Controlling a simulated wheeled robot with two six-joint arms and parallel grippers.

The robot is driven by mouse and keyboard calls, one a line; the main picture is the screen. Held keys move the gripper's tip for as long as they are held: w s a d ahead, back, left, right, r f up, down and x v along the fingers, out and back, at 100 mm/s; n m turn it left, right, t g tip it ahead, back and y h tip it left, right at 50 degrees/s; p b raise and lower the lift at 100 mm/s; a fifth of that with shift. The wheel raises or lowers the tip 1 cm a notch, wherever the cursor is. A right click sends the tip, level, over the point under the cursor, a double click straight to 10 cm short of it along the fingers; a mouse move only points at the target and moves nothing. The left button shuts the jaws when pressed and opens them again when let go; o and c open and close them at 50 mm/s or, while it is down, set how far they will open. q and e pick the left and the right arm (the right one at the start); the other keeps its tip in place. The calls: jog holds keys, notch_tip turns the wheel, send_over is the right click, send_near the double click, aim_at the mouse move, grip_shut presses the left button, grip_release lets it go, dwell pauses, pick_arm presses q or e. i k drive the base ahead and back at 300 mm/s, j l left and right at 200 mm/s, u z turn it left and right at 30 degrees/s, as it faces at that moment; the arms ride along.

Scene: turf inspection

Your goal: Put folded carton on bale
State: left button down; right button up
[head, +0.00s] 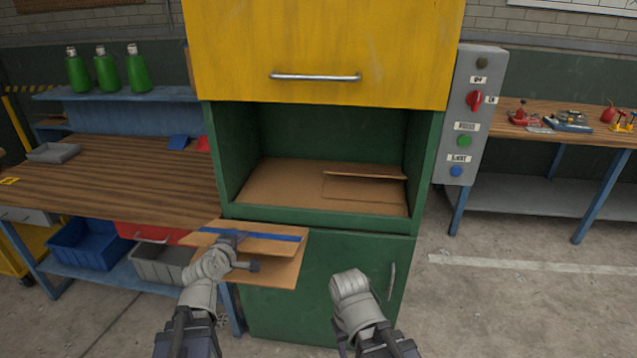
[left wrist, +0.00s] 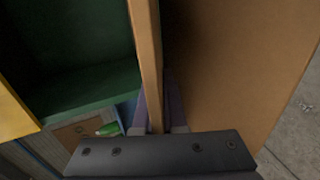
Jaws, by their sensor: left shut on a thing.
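The folded carton (head: 270,231) is brown with a blue stripe, its two panels spread a little apart. My left gripper (head: 246,252) is shut on its near-left edge and holds it in front of the green press, left of the opening. In the left wrist view the carton (left wrist: 245,65) fills the right side, with one panel edge-on between the fingers (left wrist: 155,115). The bale (head: 275,182) shows as a flat brown top inside the press chamber. Another flattened carton (head: 362,188) lies on its right part. My right gripper (head: 350,285) is apart from everything; its fingertips are hidden.
The green press (head: 300,270) has a raised yellow door (head: 330,50) above the opening and a front sill (head: 310,216). A control box (head: 468,115) stands to its right. A wooden workbench (head: 110,180) is close on the left, with bins (head: 85,245) below. Floor at right is clear.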

aim_at(287, 180)
jog(key=i+z, duration=0.1)
jog(key=i, duration=0.85)
